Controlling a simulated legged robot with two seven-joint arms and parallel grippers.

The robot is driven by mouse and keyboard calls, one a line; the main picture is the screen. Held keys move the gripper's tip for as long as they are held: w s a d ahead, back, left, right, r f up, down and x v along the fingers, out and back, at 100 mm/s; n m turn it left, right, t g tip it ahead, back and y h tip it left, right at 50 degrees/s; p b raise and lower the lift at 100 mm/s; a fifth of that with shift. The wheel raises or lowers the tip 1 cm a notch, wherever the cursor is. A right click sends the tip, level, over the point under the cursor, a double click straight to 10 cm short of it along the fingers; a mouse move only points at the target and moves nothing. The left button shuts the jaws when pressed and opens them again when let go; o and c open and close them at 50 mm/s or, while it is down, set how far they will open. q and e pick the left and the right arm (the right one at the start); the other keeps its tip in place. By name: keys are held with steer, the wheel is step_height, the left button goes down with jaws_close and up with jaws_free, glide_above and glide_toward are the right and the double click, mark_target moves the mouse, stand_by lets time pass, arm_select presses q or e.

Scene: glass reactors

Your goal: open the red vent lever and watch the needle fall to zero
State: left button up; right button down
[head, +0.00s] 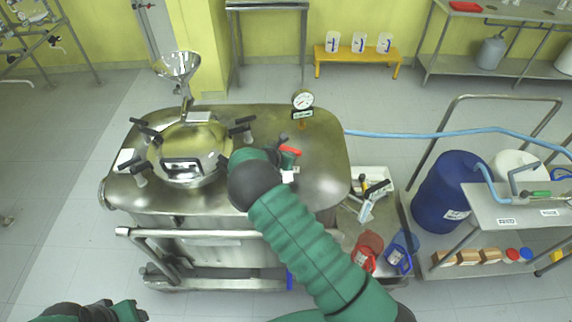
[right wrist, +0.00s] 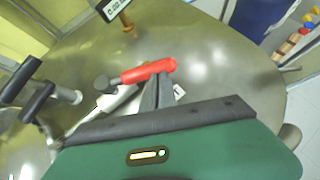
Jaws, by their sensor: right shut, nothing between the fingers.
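The red vent lever (head: 290,150) is on the steel reactor lid (head: 322,140), right of the round hatch. In the right wrist view the red lever (right wrist: 148,71) lies roughly level, with a dark knob at its left end. My right gripper (right wrist: 160,88) is shut and empty, its fingertips right at the lever's near side; whether they touch it I cannot tell. In the head view my arm hides most of this gripper. The pressure gauge (head: 303,99) stands behind the lever; its needle is too small to read. My left gripper (head: 120,309) shows only partly at the bottom left edge.
A steel rail (head: 190,234) runs along the reactor's front. A blue drum (head: 447,185) and a steel cart (head: 510,205) stand at the right.

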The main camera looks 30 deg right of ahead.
mark_target(293, 150)
steer(key=shift+w+d+f, duration=0.3)
steer(key=shift+w+d, duration=0.05)
steer(key=shift+d, duration=0.2)
steer(key=shift+w+d+f, duration=0.25)
steer(key=shift+w+d, duration=0.1)
steer(key=shift+d, duration=0.2)
steer(key=shift+w, duration=0.25)
steer(key=shift+r, duration=0.1)
steer(key=shift+s+r, duration=0.1)
steer(key=shift+r, duration=0.2)
steer(key=shift+d, duration=0.15)
steer(key=shift+d+f, duration=0.25)
steer(key=shift+d, duration=0.1)
arm_select(q)
steer(key=shift+w+d+f, duration=0.15)
steer(key=shift+w+f, duration=0.05)
steer(key=shift+w, duration=0.3)
arm_select(e)
steer(key=shift+a+r, duration=0.1)
